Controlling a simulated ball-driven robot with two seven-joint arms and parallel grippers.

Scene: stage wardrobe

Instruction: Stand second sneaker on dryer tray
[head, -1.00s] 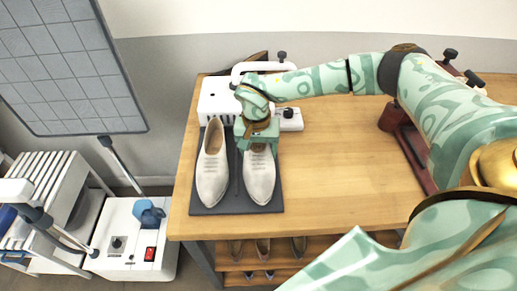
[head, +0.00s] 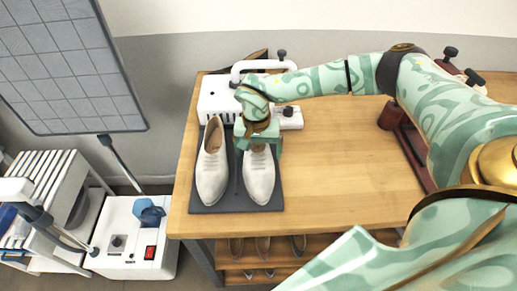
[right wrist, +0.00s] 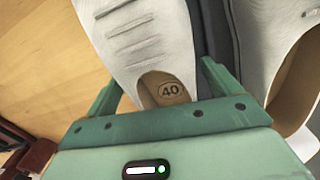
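Two pale sneakers stand upright side by side on the dark dryer tray (head: 237,200), toes toward the table's front edge. The left sneaker (head: 211,176) is clear of the gripper. The right sneaker (head: 259,178) has its heel under my right gripper (head: 258,146). In the right wrist view my right gripper (right wrist: 160,88) is open, its fingers on either side of this sneaker's (right wrist: 140,35) heel, with space beside it. The insole reads 40. The other sneaker (right wrist: 283,60) shows at the right. My left gripper is not in view.
The white dryer unit (head: 216,98) with its handle stands behind the tray. A dark red stand (head: 408,145) is at the right. The wooden table (head: 335,165) between is clear. More shoes (head: 263,247) sit on the shelf below.

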